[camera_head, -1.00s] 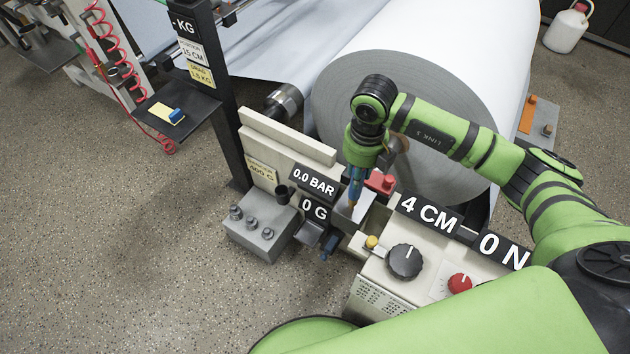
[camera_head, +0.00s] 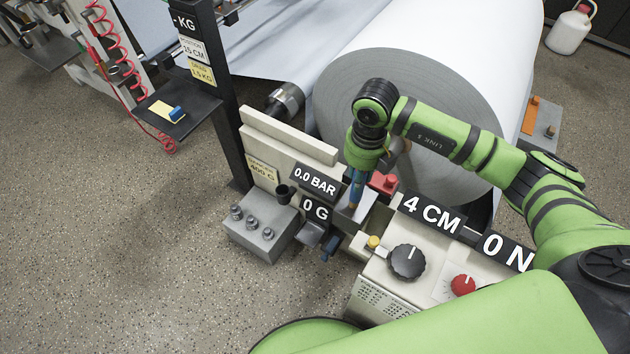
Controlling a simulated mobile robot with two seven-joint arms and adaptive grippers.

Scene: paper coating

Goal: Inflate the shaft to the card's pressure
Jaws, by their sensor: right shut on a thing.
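My right gripper (camera_head: 357,178) points down in front of the large white paper roll (camera_head: 450,60). It is shut on a slim blue tool with a brass-coloured tip (camera_head: 353,206), just above a pale block of the bench. The fingers are hard to make out against the tool. The pressure display (camera_head: 314,180) reads 0.0 BAR. A metal shaft end (camera_head: 287,101) shows left of the roll; the arm hides the roll's core. A yellow card (camera_head: 262,170) on the bench panel seems to read 400 G; I cannot see a pressure on any card. My left gripper is out of view.
Other displays read 0 G (camera_head: 314,210), 4 CM (camera_head: 431,213) and 0 N (camera_head: 506,251). A black knob (camera_head: 407,261) and a red knob (camera_head: 463,285) sit in front. A red coiled hose (camera_head: 104,40) hangs at the left behind a dark post (camera_head: 229,120). Floor at left is clear.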

